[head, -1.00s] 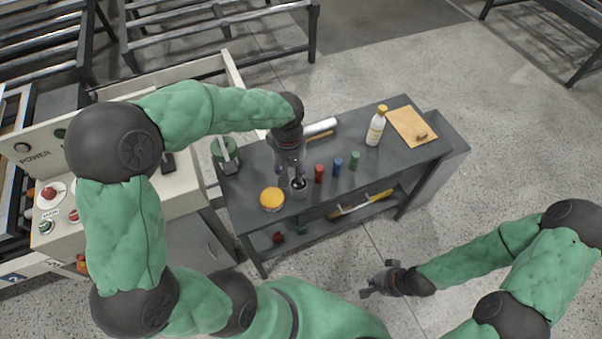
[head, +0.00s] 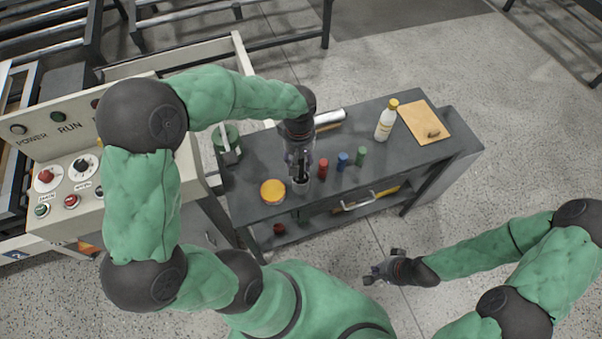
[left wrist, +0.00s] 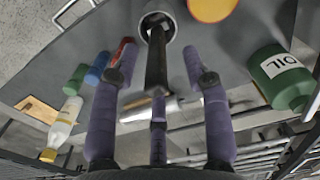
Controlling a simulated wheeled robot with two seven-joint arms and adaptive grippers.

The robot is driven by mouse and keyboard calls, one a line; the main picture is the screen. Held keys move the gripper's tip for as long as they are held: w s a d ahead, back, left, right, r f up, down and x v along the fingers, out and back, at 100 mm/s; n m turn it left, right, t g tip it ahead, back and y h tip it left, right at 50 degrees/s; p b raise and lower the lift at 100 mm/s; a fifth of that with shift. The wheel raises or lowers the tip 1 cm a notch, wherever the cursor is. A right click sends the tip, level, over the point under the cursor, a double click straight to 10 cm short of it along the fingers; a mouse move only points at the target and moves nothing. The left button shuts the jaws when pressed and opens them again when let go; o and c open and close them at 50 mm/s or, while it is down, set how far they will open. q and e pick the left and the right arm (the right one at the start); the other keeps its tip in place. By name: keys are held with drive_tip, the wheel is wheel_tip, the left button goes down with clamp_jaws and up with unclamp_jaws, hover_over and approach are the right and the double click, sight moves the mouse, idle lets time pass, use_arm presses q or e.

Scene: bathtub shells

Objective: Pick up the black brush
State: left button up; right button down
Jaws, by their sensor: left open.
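The black brush (left wrist: 156,62) stands handle-up in a grey cup (left wrist: 160,12) in the left wrist view. Its dark handle lies between the fingers of my left gripper (left wrist: 158,78). These purple-padded fingers are spread, with a gap on each side of the handle. In the head view my left gripper (head: 299,162) is right above the cup (head: 300,186) and hides most of the brush. My right gripper (head: 382,270) is apart from the table, over the floor at its front, with fingers spread and empty.
A yellow-lidded tin (head: 272,191) stands left of the cup; red (head: 323,168), blue (head: 342,160) and green (head: 361,156) cylinders stand right. A white bottle (head: 385,122) and tan board (head: 424,121) are farther right. A green oil can (left wrist: 282,78) is near my left gripper.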

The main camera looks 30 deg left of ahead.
use_arm(q)
drive_tip(key=b, duration=0.2)
hover_over(301, 178)
drive_tip(key=f, duration=0.5)
drive_tip(key=shift+w+a, duration=0.15)
drive_tip(key=shift+w, duration=0.15)
drive_tip(key=shift+r, duration=0.1)
clamp_jaws()
